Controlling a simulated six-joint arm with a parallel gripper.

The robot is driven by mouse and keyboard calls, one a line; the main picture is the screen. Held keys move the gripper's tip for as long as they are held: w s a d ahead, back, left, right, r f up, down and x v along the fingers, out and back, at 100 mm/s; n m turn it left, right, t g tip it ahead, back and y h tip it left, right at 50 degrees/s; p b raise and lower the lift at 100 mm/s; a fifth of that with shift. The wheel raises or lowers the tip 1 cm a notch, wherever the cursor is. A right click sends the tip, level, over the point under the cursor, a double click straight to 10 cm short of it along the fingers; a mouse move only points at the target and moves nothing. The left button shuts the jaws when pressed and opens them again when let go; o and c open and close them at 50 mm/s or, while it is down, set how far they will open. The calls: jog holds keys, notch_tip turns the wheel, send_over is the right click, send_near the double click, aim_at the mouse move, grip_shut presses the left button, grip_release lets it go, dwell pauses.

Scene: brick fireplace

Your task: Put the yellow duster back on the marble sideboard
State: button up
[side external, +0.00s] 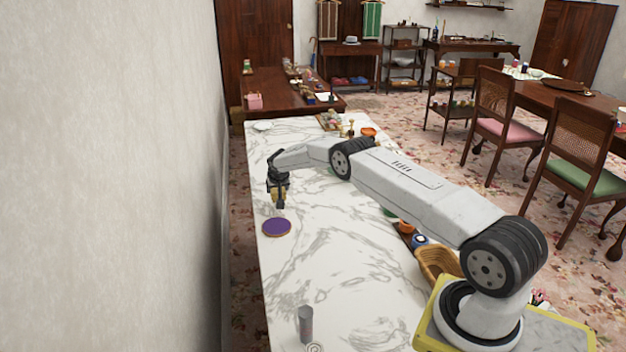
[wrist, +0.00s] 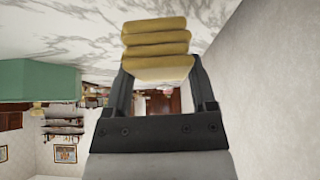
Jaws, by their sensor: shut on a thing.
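The yellow duster (wrist: 155,38) looks like a folded stack of yellow cloth. My gripper (side external: 279,192) is shut on it, and in the wrist view the duster sits between the two fingers (wrist: 160,85). In the side external view a bit of yellow (side external: 275,196) shows at the gripper, mostly hidden by the fingers. The gripper is over the left part of the marble sideboard (side external: 330,260), a white top with grey veins. Whether the duster touches the marble is hard to tell; it appears just above it.
A purple round mat (side external: 277,227) lies just in front of the gripper. A wall (side external: 110,180) borders the left. The marble centre is clear.

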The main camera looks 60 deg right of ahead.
jog(key=shift+f, duration=0.1)
jog(key=shift+w+f, duration=0.15)
jog(key=shift+f, duration=1.5)
jog(key=shift+f, duration=0.1)
jog(key=o, duration=1.1)
jog(key=shift+r, duration=0.35)
jog(key=shift+a+r, duration=0.15)
jog(key=shift+r, duration=0.15)
jog(key=shift+v, duration=5.45)
